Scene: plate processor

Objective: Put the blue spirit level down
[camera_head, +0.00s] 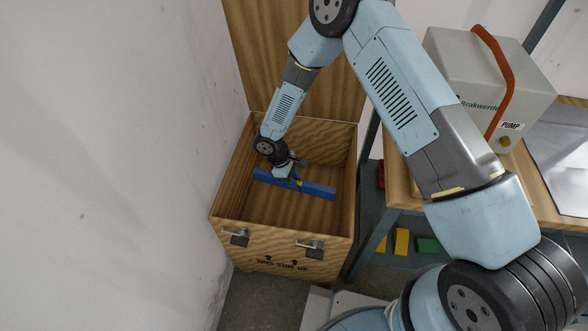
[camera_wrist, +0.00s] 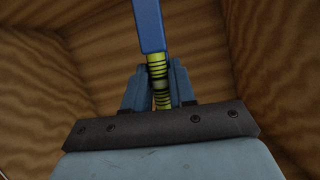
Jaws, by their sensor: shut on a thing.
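The blue spirit level (camera_head: 318,190) is a long blue bar with a yellow middle part. My gripper (camera_head: 294,179) is shut on it near the middle, inside an open wooden box (camera_head: 228,190). In the wrist view my gripper (camera_wrist: 160,88) has its fingers on either side of the level's yellow ribbed part. One blue end of the level (camera_wrist: 149,25) runs up out of the top of that view. The level is within the box walls; I cannot tell whether it touches the floor of the box.
The box lid (camera_head: 300,60) stands open at the back. A white wall (camera_head: 110,160) is close on the left. On the right is a wooden bench (camera_head: 400,185) with a grey pump unit (camera_head: 480,85) with a red handle. Yellow (camera_head: 401,242) and green (camera_head: 428,246) blocks lie below.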

